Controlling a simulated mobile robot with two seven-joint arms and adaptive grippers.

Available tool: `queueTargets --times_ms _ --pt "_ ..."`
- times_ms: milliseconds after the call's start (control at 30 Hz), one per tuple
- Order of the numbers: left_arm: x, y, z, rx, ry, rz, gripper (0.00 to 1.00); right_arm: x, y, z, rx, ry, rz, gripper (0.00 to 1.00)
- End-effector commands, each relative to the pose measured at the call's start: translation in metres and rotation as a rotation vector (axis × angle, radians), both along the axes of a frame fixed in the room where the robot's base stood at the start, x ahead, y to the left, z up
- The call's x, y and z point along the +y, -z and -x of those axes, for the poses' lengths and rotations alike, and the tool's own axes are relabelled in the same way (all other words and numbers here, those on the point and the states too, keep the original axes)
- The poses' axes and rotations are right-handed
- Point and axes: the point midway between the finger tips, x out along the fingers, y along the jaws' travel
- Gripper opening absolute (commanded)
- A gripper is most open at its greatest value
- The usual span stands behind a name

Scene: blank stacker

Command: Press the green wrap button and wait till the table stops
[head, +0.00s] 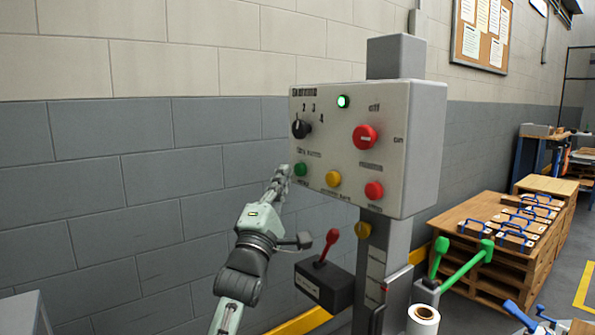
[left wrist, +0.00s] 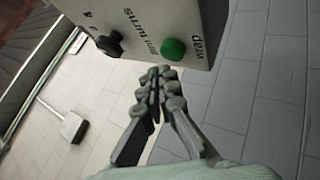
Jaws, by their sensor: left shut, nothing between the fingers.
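The green wrap button (head: 301,169) sits at the lower left of the grey control box (head: 420,150). In the left wrist view the green button (left wrist: 173,49) stands out from the panel beside its lettering. My left gripper (head: 283,172) is shut and empty, just left of the green button. In the left wrist view its fingertips (left wrist: 160,75) lie close to the button; I cannot tell whether they touch the box. A green lamp (head: 343,101) at the top of the panel is bright. The turning table is not visible. My right gripper is not in view.
A black selector knob (head: 301,128), a yellow button (head: 333,178), a red button (head: 374,190) and a red switch (head: 364,137) share the panel. Below are a red-handled lever box (head: 325,284) and green handles (head: 466,266). Wooden pallets (head: 470,225) stand at the right.

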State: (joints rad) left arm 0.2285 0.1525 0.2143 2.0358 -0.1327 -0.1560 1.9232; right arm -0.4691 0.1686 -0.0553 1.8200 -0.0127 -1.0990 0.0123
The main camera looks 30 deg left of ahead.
Motion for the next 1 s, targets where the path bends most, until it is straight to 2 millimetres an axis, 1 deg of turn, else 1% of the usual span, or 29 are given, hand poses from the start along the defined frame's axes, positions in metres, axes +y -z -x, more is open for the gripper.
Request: queueTargets --times_ms 167,400,1000 --pt "0.0 0.0 -0.001 0.0 0.0 0.0 0.0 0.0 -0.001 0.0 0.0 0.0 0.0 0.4" --pt "-0.003 0.0 -0.008 0.0 0.001 0.001 0.0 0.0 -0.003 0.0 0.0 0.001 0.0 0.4" --pt "-0.004 0.0 -0.011 0.0 0.001 0.001 0.0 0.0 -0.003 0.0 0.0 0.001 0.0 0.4"
